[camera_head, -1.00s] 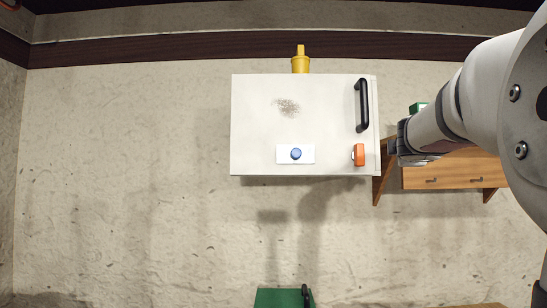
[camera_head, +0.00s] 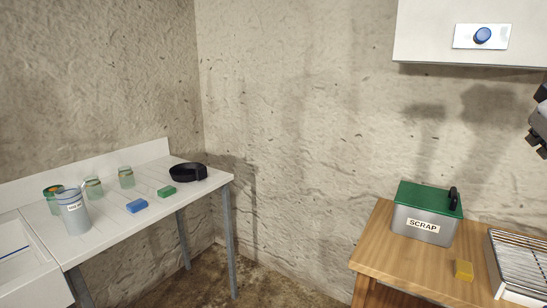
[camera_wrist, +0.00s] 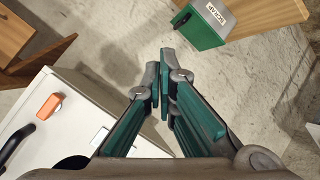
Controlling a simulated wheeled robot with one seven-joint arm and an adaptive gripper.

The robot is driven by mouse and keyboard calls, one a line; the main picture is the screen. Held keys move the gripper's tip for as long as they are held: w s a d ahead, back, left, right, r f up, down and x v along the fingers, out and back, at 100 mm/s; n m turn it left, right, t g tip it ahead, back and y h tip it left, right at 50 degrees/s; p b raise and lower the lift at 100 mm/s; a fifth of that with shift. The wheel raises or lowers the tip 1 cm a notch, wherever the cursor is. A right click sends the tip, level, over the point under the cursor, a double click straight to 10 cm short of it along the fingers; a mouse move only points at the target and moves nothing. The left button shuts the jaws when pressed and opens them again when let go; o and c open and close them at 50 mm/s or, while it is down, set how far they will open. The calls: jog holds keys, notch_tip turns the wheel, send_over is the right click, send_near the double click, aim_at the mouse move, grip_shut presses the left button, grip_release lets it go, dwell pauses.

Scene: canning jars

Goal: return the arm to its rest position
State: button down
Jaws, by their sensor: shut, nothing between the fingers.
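My gripper (camera_wrist: 160,88) shows in the wrist view with its green-padded fingers together and nothing between them. It is in free air beside the white wall cabinet (camera_wrist: 62,142), which has an orange latch-like piece and a black handle. In the head view only a dark part of my arm shows at the right edge; the fingertips cannot be made out there.
The cabinet (camera_head: 430,45) has a blue button (camera_head: 482,36). A white table (camera_head: 105,235) holds jars, sponges and a black pan (camera_head: 188,173).

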jog(key=s+a+f+g+y, duration=0.1)
jog(key=s+a+f, duration=0.3)
jog(key=a, duration=0.5)
jog(key=s+a+f+g+y+p, duration=0.1)
jog(key=s+a+f+y, duration=0.3)
jog(key=a+f, duration=0.2)
jog(key=s+a+f+g+y+p, duration=0.1)
jog(key=s+a+f, duration=0.4)
jog(key=a, duration=0.6)
jog(key=shift+a+f+g+y, duration=0.3)
jog(key=shift+f+g+y, duration=0.25)
jog(key=shift+y, duration=0.55)
jog(key=shift+s, duration=0.1)
